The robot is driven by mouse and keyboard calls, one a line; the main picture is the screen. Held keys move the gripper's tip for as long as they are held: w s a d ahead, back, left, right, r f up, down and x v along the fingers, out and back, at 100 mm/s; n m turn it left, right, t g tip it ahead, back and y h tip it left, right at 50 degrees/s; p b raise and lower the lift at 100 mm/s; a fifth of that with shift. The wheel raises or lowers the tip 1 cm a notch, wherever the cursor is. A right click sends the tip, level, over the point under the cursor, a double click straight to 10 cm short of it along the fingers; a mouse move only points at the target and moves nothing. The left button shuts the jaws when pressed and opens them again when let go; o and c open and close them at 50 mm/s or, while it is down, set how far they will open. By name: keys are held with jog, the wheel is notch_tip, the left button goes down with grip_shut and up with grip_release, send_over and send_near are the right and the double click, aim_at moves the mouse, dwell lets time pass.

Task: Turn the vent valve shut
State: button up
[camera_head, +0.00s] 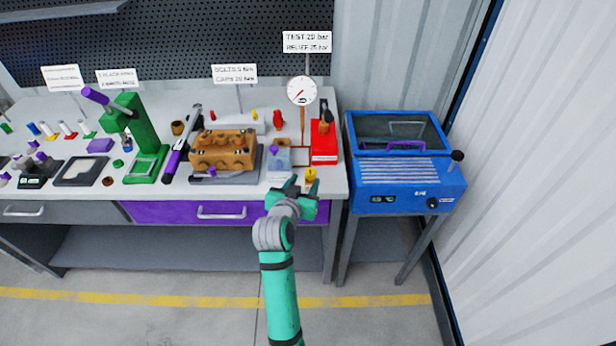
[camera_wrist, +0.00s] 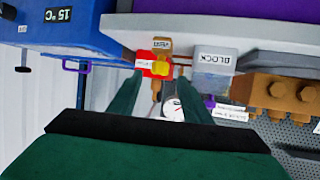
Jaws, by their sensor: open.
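The vent valve is a small yellow knob (camera_head: 311,174) at the front edge of the bench, just beyond my fingertips in the head view. In the wrist view the yellow knob (camera_wrist: 161,69) sits beside an orange-brown tag (camera_wrist: 161,45) whose lettering appears upside down. My gripper (camera_head: 304,184) is open and empty. In the wrist view my gripper (camera_wrist: 156,82) has one green finger on each side of the knob's line. The knob appears a little ahead of the tips; I cannot tell whether either touches it. The handle's exact angle is unclear.
A pale block (camera_head: 278,160) marked BLOCK stands left of the valve, with a brown pump body (camera_head: 223,150) further left. A round gauge (camera_head: 302,90) rises behind. A red box (camera_head: 324,148) is close on the right. A blue bath unit (camera_head: 408,180) stands beyond it.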

jog(key=shift+v, duration=1.6)
jog(key=s+f+n+y, duration=0.1)
jog(key=s+f, duration=0.4)
jog(key=s, duration=0.3)
jog(key=s+d+f+n+t+y, duration=0.1)
jog(key=s+f+n, duration=0.1)
jog(key=s+f, duration=0.45)
jog(key=s+f+n+y, duration=0.1)
jog(key=s+f, duration=0.2)
jog(key=s, duration=0.6)
jog(key=s+r, duration=0.3)
jog(key=s, duration=0.8)
jog(key=s+r+t, duration=0.1)
jog(key=s+r, duration=0.2)
jog(key=s, duration=0.8)
jog(key=shift+s+d+r+m+y, duration=0.15)
jog(key=shift+s+r+m+y, duration=0.05)
jog(key=shift+m+y, duration=0.2)
